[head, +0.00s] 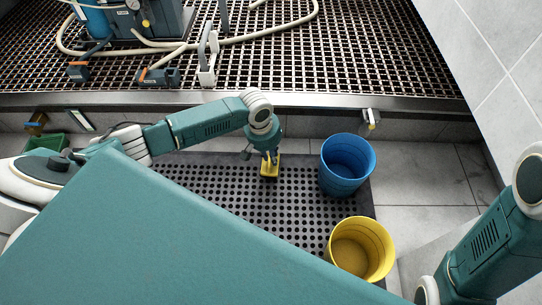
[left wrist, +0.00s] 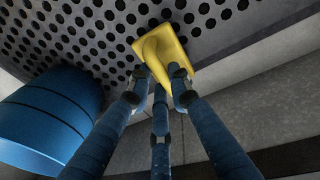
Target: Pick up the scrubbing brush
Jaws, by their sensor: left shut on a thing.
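The scrubbing brush is a yellow block-like thing (head: 269,166) at the far edge of the black perforated mat in the head view. It also shows in the left wrist view as a yellow body (left wrist: 176,52) with a flat, wider part against the mat. My left gripper (head: 269,155) reaches down onto it from above. In the left wrist view its dark fingers (left wrist: 158,85) are closed around the yellow brush. The brush's underside is hidden, and I cannot tell whether it touches the mat. My right arm shows at the right edge, but its gripper is out of view.
A blue bucket (head: 346,166) stands right of the left gripper, and a yellow bucket (head: 360,249) stands nearer. The black perforated mat (head: 222,187) lies on grey tiles. Beyond is a raised metal grating (head: 270,60) with hoses and a pump. A green crate (head: 47,143) is at left.

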